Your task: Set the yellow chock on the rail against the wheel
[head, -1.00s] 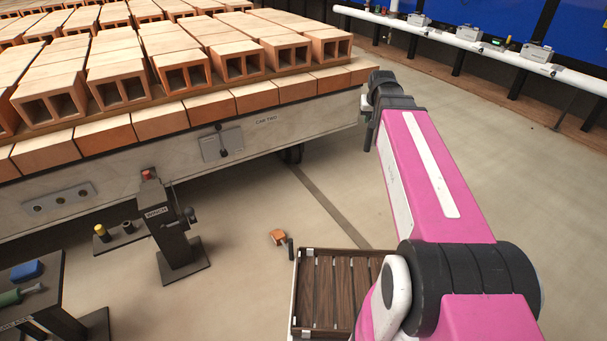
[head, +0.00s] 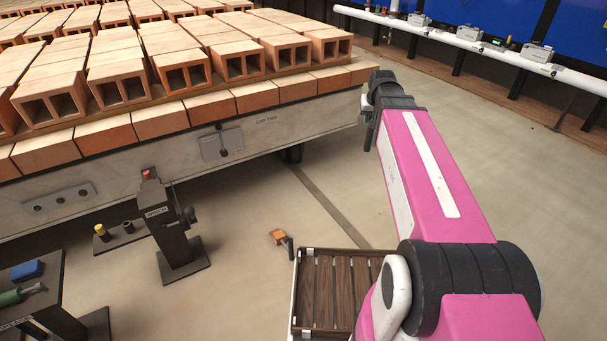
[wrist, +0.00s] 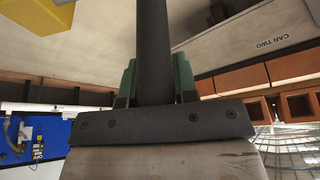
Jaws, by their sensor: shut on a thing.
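In the wrist view my gripper (wrist: 155,78) has its green fingers shut on a dark upright rod, which runs up out of the picture. A yellow block (wrist: 42,14), cut off at the upper left corner, looks like the chock, with the rod as its handle; their join is out of view. In the head view my gripper and the chock are hidden at the arm's far end. The dark wheel (head: 292,154) shows partly under the car's lower edge. A dark rail strip (head: 330,207) runs along the floor from near it.
The car (head: 100,195) carries rows of hollow bricks (head: 190,75). A winch post (head: 172,225) stands before it. An orange block (head: 278,237) with a dark handle lies on the floor beside a slatted wooden deck (head: 325,300). Open floor lies to the right (head: 520,190).

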